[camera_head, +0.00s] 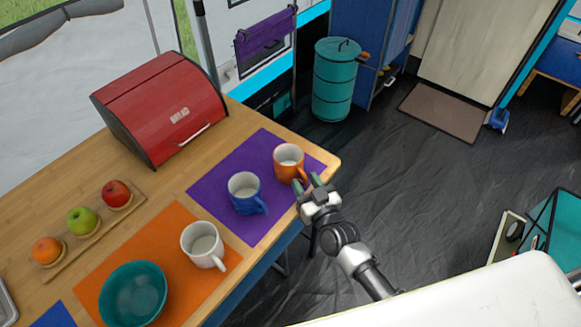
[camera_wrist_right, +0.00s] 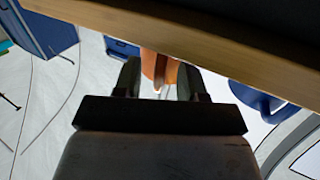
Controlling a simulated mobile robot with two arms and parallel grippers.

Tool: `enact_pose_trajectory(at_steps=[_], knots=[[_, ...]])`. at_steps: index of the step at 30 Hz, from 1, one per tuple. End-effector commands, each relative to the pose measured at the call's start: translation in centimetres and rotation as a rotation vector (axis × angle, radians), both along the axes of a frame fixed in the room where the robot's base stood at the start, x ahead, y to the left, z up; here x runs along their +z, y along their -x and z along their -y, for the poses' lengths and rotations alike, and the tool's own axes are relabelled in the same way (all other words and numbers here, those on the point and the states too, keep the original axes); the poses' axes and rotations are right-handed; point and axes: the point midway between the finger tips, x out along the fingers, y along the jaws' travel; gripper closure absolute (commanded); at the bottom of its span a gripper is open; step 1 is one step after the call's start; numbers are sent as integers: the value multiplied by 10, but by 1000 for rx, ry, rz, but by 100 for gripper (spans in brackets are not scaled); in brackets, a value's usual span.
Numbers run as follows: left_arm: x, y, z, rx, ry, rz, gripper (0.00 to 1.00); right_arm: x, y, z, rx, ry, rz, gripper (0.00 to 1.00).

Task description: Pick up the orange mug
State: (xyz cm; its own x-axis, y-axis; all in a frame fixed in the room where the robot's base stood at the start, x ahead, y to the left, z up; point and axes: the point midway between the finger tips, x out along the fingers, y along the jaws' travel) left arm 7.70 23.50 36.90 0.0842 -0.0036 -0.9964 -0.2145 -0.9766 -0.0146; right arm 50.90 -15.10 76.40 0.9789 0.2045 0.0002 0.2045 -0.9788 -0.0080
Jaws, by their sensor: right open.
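The orange mug (camera_head: 287,168) stands upright near the right corner of the table, on the purple mat (camera_head: 260,221). Its handle faces my right gripper (camera_head: 309,187). That gripper is open, its two fingers pointing at the handle. In the right wrist view, the orange mug (camera_wrist_right: 150,62) shows between the open fingers of the right gripper (camera_wrist_right: 158,80). I cannot tell whether the handle lies between the fingertips or just beyond them. My left gripper is not in view.
A blue mug (camera_head: 243,194) stands on the same mat, left of the orange one. A white mug (camera_head: 203,246) and teal bowl (camera_head: 134,294) are on an orange mat. A red bread box (camera_head: 160,105) and a fruit board (camera_head: 60,263) stand farther left. The table edge (camera_head: 325,172) is close.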

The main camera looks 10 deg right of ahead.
Motion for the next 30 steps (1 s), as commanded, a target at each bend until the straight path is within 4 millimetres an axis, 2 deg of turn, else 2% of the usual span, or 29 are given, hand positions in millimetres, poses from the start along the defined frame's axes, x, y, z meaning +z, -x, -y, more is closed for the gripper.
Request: enact_pose_trajectory(at_steps=[3,9,18,30], knots=[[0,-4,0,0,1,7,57,0,-8,-2,0,-1,-1,59],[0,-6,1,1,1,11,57,-1,-8,-2,0,-1,-1,59],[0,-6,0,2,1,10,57,0,-8,-1,0,0,-1,100],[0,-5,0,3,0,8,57,0,-8,-1,-1,0,-1,100]])
